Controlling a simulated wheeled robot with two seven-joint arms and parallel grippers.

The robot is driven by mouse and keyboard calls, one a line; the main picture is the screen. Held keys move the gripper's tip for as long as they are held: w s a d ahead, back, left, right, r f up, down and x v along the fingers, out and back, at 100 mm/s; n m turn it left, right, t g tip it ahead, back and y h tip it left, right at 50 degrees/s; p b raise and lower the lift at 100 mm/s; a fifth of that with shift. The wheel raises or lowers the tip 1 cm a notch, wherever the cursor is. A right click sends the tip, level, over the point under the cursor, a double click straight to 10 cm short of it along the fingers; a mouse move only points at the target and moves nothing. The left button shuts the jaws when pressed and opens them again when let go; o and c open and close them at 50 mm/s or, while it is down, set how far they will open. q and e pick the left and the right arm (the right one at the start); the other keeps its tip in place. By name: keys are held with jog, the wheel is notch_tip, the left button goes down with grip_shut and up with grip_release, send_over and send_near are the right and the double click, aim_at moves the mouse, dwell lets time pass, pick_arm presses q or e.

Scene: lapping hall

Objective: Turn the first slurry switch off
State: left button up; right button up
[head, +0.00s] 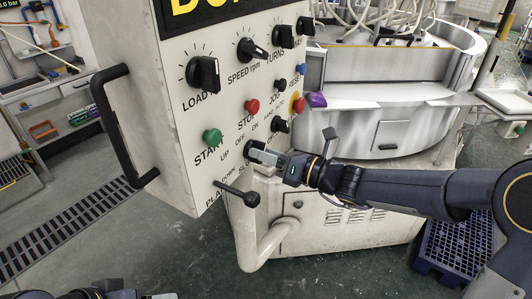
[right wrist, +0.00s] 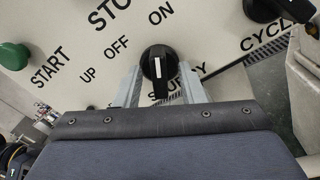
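The slurry switch is a black rotary knob (right wrist: 158,68) with a white mark, which runs up and down the picture in the right wrist view. The word SLURRY is partly hidden below it. OFF and ON are printed above it, OFF to the left and ON to the right. My right gripper (right wrist: 160,82) is open, with one finger on each side of the knob; I cannot tell whether they touch it. In the head view my right gripper (head: 262,156) is at the panel and hides much of the switch. My left gripper (head: 160,296) barely shows at the bottom edge.
The control panel (head: 178,140) also carries a green START button (head: 212,136), a red STOP button (head: 252,106), several black knobs and a yellow-red button (head: 297,102). A lever with a black grip (head: 238,194) projects just below. A black handle (head: 118,130) stands out at the left.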

grip_shut()
jog(key=shift+n+b, duration=6)
jog(key=shift+b, duration=1.2)
